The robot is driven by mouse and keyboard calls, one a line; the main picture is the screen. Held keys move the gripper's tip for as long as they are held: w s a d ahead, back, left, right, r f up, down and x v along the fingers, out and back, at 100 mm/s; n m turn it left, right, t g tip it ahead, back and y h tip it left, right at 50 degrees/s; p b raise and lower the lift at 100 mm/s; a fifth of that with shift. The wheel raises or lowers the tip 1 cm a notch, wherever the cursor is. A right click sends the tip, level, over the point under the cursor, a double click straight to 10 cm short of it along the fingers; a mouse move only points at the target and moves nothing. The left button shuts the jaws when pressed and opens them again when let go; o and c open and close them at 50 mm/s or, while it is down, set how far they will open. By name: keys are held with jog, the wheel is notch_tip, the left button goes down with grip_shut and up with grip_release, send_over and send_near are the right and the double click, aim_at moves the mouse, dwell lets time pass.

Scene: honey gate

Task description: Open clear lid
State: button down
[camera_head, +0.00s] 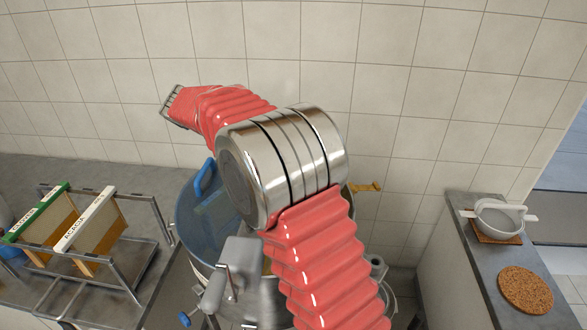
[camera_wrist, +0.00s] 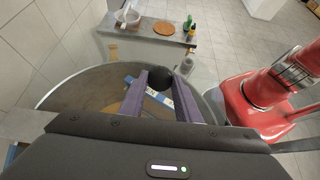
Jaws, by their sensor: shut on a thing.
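The steel drum (camera_head: 191,249) stands behind and below my arm in the head view. A bluish clear lid (camera_head: 190,218) shows over its left side; my arm hides the rest. In the wrist view, the drum's curved rim (camera_wrist: 62,88) arcs around my gripper (camera_wrist: 161,82). Its two purple-grey fingers are shut on a round black knob (camera_wrist: 160,76). I take this to be the lid's knob. The clear sheet is hard to make out there, so I cannot tell how far it is tilted.
A rack (camera_head: 146,283) with frames (camera_head: 88,219) stands on the left counter. On the right counter are a white strainer (camera_head: 497,222) and a cork mat (camera_head: 526,289). A tiled wall (camera_head: 390,75) is close behind the drum. A blue handle-like part (camera_head: 204,178) stands at the drum's left rim.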

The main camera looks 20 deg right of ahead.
jog(key=shift+w+a+h, duration=0.5)
jog(key=shift+a+h, duration=0.1)
jog(key=shift+a, duration=0.15)
jog(key=c, duration=1.3)
grip_release()
jog(key=shift+g, duration=0.3)
jog(key=shift+s+d, duration=0.1)
